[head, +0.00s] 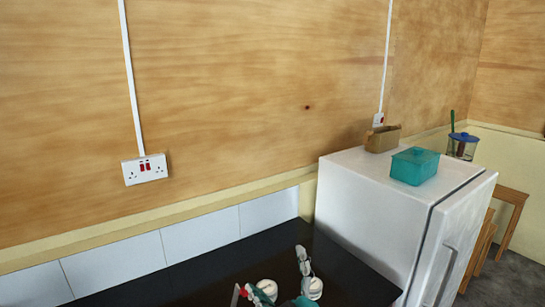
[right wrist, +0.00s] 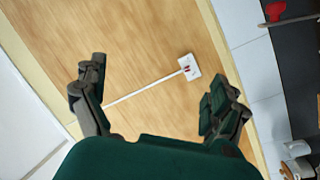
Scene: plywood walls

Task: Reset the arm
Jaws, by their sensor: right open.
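My right gripper (head: 281,277) shows at the bottom edge of the head view, above the dark counter, with only its fingers and a bit of its green body in frame. In the right wrist view the same gripper (right wrist: 157,80) is open. Nothing is held. My left gripper is in neither view.
A white fridge (head: 375,215) stands right, with a teal box (head: 415,166) and brown container (head: 382,139) on top. A wall socket (head: 145,169) is above the tiles. Wooden furniture (head: 512,197) is far right.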

